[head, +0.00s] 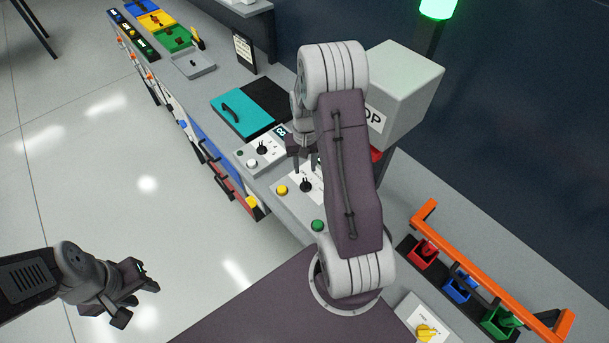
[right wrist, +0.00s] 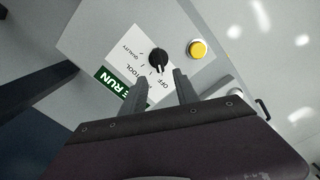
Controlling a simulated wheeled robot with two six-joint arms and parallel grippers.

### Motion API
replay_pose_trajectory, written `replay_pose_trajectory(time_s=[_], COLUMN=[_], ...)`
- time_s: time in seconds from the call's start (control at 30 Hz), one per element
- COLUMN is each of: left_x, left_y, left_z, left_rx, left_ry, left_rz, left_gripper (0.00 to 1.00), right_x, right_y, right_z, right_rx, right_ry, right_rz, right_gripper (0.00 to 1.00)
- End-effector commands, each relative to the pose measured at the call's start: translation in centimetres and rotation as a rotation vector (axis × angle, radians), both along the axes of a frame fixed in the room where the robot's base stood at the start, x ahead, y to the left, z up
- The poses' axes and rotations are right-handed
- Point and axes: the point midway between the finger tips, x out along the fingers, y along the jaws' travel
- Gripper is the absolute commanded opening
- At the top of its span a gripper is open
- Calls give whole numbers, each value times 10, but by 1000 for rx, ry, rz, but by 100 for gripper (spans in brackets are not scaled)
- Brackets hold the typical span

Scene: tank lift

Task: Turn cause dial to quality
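The cause dial is a black knob (right wrist: 158,58) on a white plate lettered QUALITY, TOOL and OFF in the right wrist view. Its white mark appears to point toward OFF. In the head view the dial (head: 305,186) sits on the grey console beside a yellow button (head: 281,190). My right gripper (right wrist: 159,76) is open and empty. Its fingertips are apart and near the dial, apparently not around it. In the head view my right gripper (head: 302,158) is partly hidden by my arm. My left gripper (head: 143,286) is open and empty above the floor.
A second dial (head: 262,149) with a white button (head: 252,163) is beyond the console. A green button (head: 318,225) is nearer. A teal panel (head: 243,113) and a pale box (head: 398,80) stand around. An orange rail (head: 490,262) with coloured bins is at right.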

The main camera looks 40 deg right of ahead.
Motion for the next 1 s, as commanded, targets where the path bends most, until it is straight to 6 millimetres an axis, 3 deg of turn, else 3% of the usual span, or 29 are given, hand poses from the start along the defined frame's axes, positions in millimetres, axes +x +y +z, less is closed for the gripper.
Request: replay_pose_trajectory(time_s=[0.3, 0.67, 0.8, 1.0], left_x=[0, 0, 0, 0], left_y=[0, 0, 0, 0], left_z=[17, 18, 18, 18], left_rx=[0, 0, 0, 0], left_ry=[-1, 0, 0, 0], left_rz=[0, 0, 0, 0], left_gripper=[36, 36, 36, 36], right_x=[-1, 0, 0, -1], right_y=[1, 0, 0, 0], right_z=[-58, -69, -69, -69], right_rx=[1, -1, -1, 0], right_ry=[4, 0, 0, 1], right_rz=[0, 0, 0, -2], right_gripper=[36, 36, 0, 0])
